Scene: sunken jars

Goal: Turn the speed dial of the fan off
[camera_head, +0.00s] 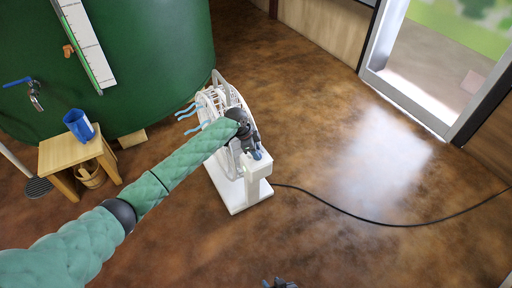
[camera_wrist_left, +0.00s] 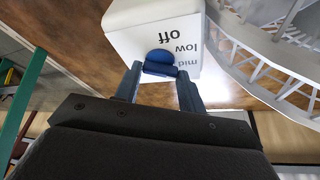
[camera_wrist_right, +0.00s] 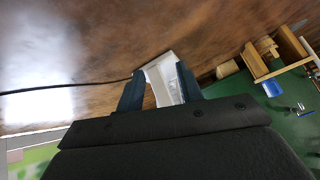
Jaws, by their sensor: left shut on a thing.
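The white fan (camera_head: 222,97) stands on the floor with light-blue streamers at its grille. Its control box (camera_head: 258,167) stands at the front of the base. In the left wrist view the blue speed dial (camera_wrist_left: 159,57) sits on the white box face (camera_wrist_left: 140,20), with "off", "low" and "mid" printed upside down beside it. I cannot tell which word the dial points to. My left gripper (camera_head: 257,153) is shut on the dial, one finger on each side. My right gripper (camera_head: 280,284) is open and empty, low in the head view; the fan shows beyond its fingers in the right wrist view (camera_wrist_right: 160,88).
A black cord (camera_head: 350,214) runs from the fan across the floor to the right. A wooden stool (camera_head: 70,152) with a blue mug (camera_head: 78,125) stands at the left by the green tank (camera_head: 150,50).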

